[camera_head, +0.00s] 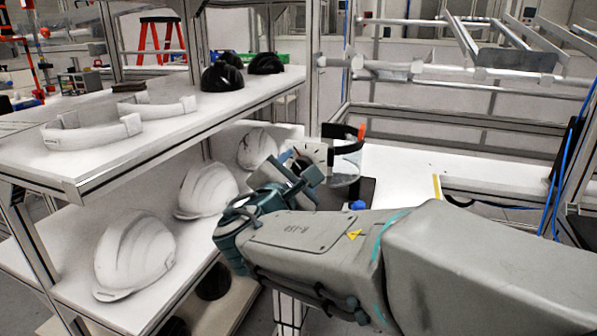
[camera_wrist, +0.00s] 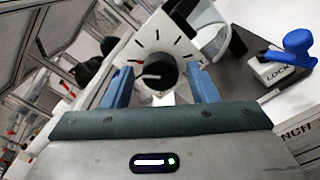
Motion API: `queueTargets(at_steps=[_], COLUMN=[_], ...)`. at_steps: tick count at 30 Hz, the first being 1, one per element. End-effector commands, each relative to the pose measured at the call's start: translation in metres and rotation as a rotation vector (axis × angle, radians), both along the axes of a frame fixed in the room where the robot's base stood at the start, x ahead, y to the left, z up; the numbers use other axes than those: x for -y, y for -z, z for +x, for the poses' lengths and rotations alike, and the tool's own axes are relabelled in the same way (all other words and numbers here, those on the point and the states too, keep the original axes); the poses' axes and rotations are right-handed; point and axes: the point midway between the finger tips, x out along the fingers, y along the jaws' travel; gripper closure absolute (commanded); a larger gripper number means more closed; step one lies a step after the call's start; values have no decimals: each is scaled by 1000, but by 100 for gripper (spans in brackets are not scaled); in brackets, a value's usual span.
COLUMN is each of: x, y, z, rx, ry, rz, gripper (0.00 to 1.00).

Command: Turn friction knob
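The friction knob (camera_wrist: 158,73) is a dark round knob with a light pointer line. It sits on a white dial plate (camera_wrist: 160,32) with black tick marks, which also shows in the head view (camera_head: 316,152). In the wrist view my gripper (camera_wrist: 160,84) has its two blue-grey fingers apart, one on each side of the knob. Narrow gaps seem to show between fingers and knob; I cannot tell whether the tips reach around it. In the head view my gripper (camera_head: 299,170) is at the plate, and the knob is hidden.
A blue lever (camera_wrist: 298,42) on a block marked LOCK stands right of the plate. A clear visor (camera_head: 346,160) is behind it. White helmet shells (camera_head: 135,252) fill the lower shelf at left; black shells (camera_head: 222,77) lie above. The white table (camera_head: 400,170) has free room at right.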

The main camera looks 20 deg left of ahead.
Motion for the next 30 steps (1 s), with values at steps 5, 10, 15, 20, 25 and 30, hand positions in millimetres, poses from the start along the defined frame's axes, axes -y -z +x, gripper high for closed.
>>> queueTargets(at_steps=[5,10,15,20,25,30], x=[0,0,-2,-4,-6,-7], y=[0,0,-2,-2,-2,-1], z=[0,-3,-24,-61,-99,-125], rx=[0,0,0,1,1,1], ry=[0,0,-4,-4,-4,-2], rz=[0,0,0,-1,-1,0], gripper=[44,44,44,44,44,44])
